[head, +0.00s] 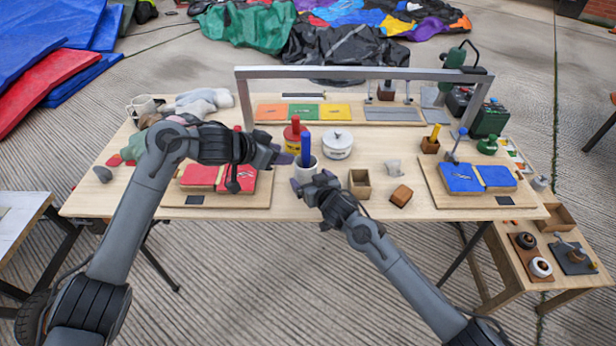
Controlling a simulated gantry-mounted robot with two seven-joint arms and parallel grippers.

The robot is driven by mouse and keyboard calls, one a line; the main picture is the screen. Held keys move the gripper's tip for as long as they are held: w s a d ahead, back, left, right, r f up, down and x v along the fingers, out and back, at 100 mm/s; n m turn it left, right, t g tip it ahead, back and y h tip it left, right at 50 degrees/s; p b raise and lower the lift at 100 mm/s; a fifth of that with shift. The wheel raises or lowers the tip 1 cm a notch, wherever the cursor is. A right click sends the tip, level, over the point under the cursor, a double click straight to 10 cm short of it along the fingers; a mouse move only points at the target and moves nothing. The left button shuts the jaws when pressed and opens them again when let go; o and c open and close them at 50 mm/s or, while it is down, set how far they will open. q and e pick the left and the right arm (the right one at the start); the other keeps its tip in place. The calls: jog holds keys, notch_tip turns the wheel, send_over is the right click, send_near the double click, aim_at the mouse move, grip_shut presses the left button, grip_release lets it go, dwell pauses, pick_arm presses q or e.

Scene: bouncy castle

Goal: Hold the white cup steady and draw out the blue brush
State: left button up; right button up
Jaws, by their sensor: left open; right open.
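The white cup (311,171) stands upright on the wooden table, a little left of its middle. The blue brush (305,147) stands in it with its thick handle pointing up; its lower end is hidden in the cup. My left gripper (284,157) is open just left of the brush and the cup's rim, at about rim height in the picture. My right gripper (301,188) is open at the cup's lower front and partly covers the cup's base. Whether either gripper touches the cup or the brush I cannot tell.
A wooden box (359,183) and brown block (400,194) lie to the right. A metal frame (355,73) spans the table's back.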

jog(key=shift+x, duration=1.3)
jog(key=c, duration=1.1)
pick_arm(q)
jog(key=shift+o, duration=1.3)
pick_arm(e)
jog(key=shift+c, duration=0.2)
